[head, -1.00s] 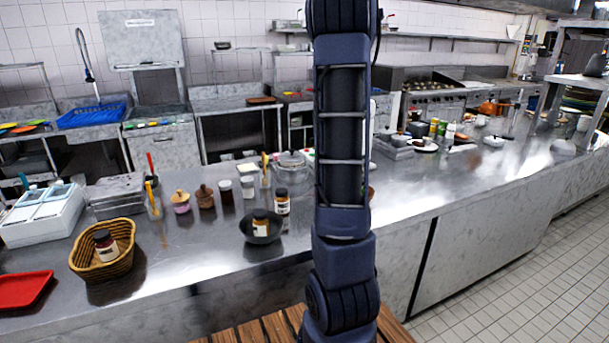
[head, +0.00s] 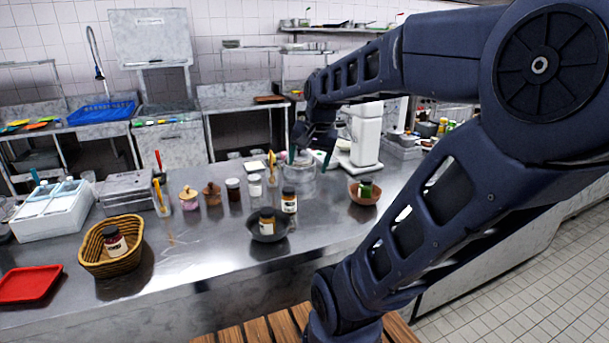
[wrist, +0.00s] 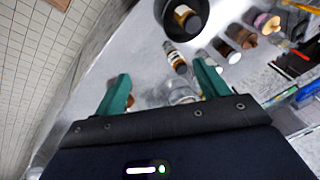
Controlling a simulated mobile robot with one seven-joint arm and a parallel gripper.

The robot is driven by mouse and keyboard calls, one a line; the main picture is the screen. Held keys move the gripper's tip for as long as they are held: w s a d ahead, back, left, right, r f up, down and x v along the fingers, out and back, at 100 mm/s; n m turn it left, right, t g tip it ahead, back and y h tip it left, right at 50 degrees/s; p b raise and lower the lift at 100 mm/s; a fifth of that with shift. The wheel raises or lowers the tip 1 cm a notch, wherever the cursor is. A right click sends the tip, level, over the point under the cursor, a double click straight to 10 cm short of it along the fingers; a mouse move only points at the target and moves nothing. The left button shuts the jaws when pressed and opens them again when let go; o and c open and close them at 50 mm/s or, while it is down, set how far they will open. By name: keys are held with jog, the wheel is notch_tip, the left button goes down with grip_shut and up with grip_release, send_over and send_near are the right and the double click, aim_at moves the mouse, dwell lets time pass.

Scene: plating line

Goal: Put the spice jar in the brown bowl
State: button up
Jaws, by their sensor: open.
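Several labelled jars could be the spice jar. One dark-lidded jar (head: 289,199) stands on the counter and also shows in the wrist view (wrist: 175,60). Another jar (head: 267,221) sits in a black bowl (head: 283,234), and one (head: 115,241) lies in a wicker basket. The brown bowl (head: 364,198) is at the right on the counter, with a dark, green-labelled jar (head: 365,187) in it. In the wrist view, the left finger mostly hides the brown bowl. My gripper (head: 310,157) is open and empty, above the counter near a glass pot.
The glass pot (head: 301,180) and a white appliance (head: 366,135) stand behind. A row of small jars and pots (head: 233,189) runs left of the pot. A red tray (head: 30,284) and white container (head: 52,210) are at left. The counter's front middle is clear.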

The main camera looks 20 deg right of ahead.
jog(key=s+a+n, duration=0.3)
jog(key=s+n, duration=0.3)
jog(key=shift+a+f+t+h, duration=0.3)
jog(key=shift+a+f+t, duration=0.1)
jog(key=shift+f, duration=0.05)
